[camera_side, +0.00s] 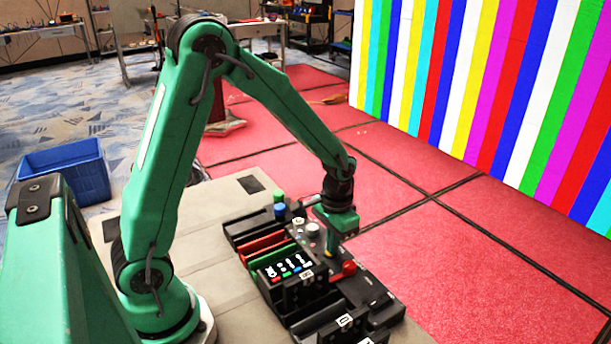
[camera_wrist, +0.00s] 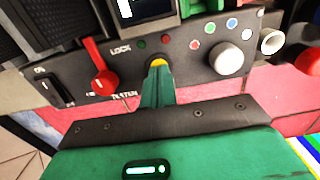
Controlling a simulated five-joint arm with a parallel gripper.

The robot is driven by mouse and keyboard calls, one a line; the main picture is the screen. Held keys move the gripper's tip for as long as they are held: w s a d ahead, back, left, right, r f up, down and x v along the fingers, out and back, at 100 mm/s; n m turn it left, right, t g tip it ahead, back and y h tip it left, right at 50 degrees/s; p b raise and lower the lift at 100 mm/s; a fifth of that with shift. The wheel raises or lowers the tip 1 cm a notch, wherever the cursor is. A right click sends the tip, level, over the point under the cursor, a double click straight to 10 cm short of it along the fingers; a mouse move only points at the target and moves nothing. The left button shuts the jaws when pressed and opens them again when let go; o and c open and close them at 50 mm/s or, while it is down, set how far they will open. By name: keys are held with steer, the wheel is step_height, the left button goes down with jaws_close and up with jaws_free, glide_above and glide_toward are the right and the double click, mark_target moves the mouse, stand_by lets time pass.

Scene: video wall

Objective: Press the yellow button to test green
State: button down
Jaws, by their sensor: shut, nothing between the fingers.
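The yellow button (camera_wrist: 158,63) is on the dark control panel (camera_wrist: 195,80) in the wrist view, just beyond my fingertips. My gripper (camera_wrist: 157,72) is shut and empty, its green fingers pointing at the button and covering its near side. Whether the tips touch it I cannot tell. In the side view my gripper (camera_side: 330,246) points down over the panel (camera_side: 292,228), and the button is hardly visible there. The video wall (camera_side: 490,90) shows vertical stripes of several colours, green among them.
A red lever (camera_wrist: 99,67) stands left of the button and a white knob (camera_wrist: 226,58) right of it. Small coloured dots surround the knob. A black rocker switch (camera_wrist: 52,90) is at far left.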

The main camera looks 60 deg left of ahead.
steer(key=shift+s+f, duration=0.25)
steer(key=shift+f, duration=0.45)
steer(key=shift+r, duration=0.1)
step_height(320, 180, up, 15)
steer(key=w, duration=0.1)
stand_by(0.9)
steer(key=s+r+t, duration=0.3)
steer(key=s, duration=0.5)
steer(key=s+r+t, duration=0.2)
steer(key=s+r, duration=0.1)
steer(key=s, duration=0.5)
steer(key=shift+t, duration=0.4)
